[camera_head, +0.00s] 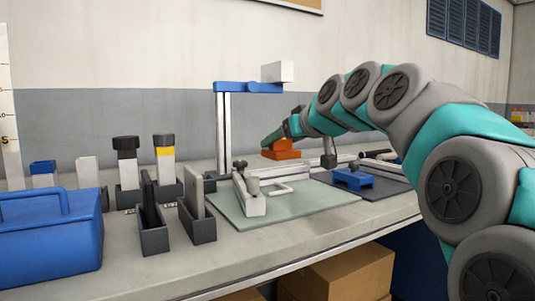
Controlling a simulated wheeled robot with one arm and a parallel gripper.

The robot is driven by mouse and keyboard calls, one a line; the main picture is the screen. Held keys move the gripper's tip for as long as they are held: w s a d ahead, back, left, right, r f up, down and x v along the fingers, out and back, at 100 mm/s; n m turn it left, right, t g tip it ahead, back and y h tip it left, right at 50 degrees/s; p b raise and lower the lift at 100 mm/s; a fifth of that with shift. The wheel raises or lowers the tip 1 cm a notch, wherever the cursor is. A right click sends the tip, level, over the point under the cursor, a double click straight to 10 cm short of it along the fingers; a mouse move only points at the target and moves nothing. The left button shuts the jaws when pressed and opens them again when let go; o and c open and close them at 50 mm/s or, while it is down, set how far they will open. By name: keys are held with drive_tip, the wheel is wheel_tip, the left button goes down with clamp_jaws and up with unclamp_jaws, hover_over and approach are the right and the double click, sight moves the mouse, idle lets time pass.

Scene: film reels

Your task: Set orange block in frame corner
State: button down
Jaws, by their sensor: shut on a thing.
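The orange block (283,153) is at the back of the workbench, just right of the upright metal post. My gripper (272,138) is over the block and shut on it; the fingertips are small and partly hidden at this angle. I cannot tell whether the block touches the surface below. A small white frame-like piece (282,189) lies on the pale green mat (245,222), in front of the block. I cannot tell for sure whether it is the task's frame. My arm reaches in from the right.
A metal post (223,130) with a blue arm stands left of my gripper. A grey clamp-like fixture (251,200) stands on the mat. A blue block (353,178) is on a dark mat at right. Black holders (153,230) and a blue toolbox (50,240) fill the left.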

drive_tip(key=d+f+x, duration=0.1)
drive_tip(key=x, duration=0.7)
drive_tip(key=shift+w+p, duration=0.25)
drive_tip(key=shift+p, duration=0.05)
idle(0.4)
drive_tip(key=shift+f+b, duration=0.65)
unclamp_jaws()
drive_tip(key=shift+r, duration=0.1)
